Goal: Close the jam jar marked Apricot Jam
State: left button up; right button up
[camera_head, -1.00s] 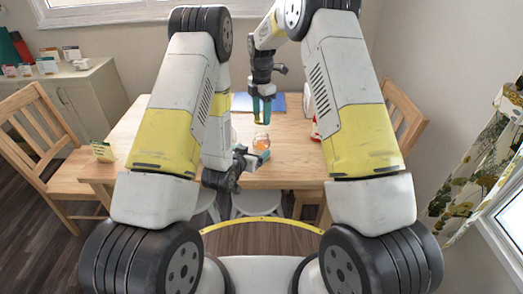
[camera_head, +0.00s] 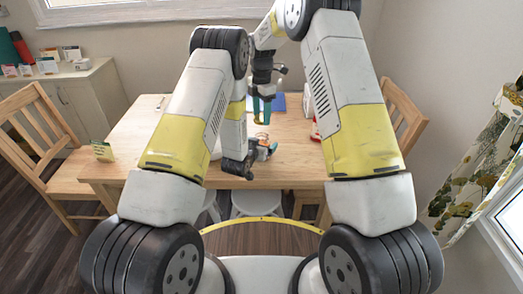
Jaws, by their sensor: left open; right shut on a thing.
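A small glass jar with orange contents (camera_head: 262,136) stands on the wooden table near its front edge. Its label is too small to read, and my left gripper partly hides it. My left gripper (camera_head: 266,151) is open, low at the jar's front side, with its fingers close to the glass; I cannot tell whether they touch it. My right gripper (camera_head: 261,115), with teal fingers pointing down, is above and just behind the jar. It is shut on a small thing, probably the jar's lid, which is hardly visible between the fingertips.
The wooden table (camera_head: 150,142) is mostly clear on the left. A small card (camera_head: 103,151) stands at its left edge. A blue flat item (camera_head: 279,102) lies behind the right gripper, and a red-and-white item (camera_head: 315,130) is to the right. Chairs stand at both sides.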

pick_arm(q)
grip_shut()
pick_arm(e)
jog(key=shift+f, duration=2.5)
jog(key=shift+f, duration=0.9)
jog(key=shift+f, duration=0.55)
